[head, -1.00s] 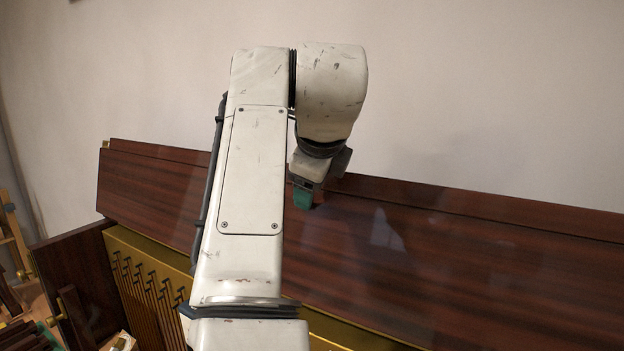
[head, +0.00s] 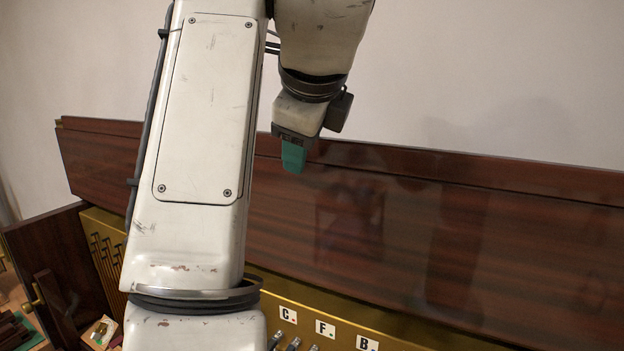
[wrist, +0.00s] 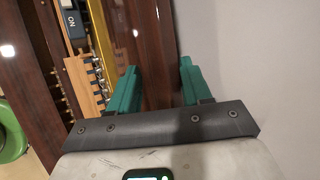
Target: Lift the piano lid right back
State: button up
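The piano lid (head: 480,235) is a long, dark red-brown glossy wooden panel. It stands raised along the wall, leaning, with its upper edge running across the head view. My gripper (head: 293,155) hangs in front of the lid near its upper edge. In the wrist view my gripper (wrist: 158,68) has its two teal fingers apart with nothing held between them. The lid (wrist: 155,40) shows behind and between the fingers in that view. I cannot tell whether a finger touches it. My arm hides part of the lid in the head view.
A brass-coloured strip (head: 400,328) with letter cards C, F and B runs below the lid. A wooden end panel (head: 60,265) and small loose items (head: 102,330) are at lower left. A plain wall (head: 500,80) is close behind the lid. A green round object (wrist: 10,135) is at the wrist view's left.

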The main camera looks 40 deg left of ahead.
jog(key=shift+s+d+p, duration=0.75)
jog(key=shift+s+d, duration=0.35)
jog(key=shift+d, duration=0.25)
jog(key=shift+s+d+p, duration=0.75)
jog(key=shift+s+d, duration=0.3)
jog(key=shift+d, duration=0.3)
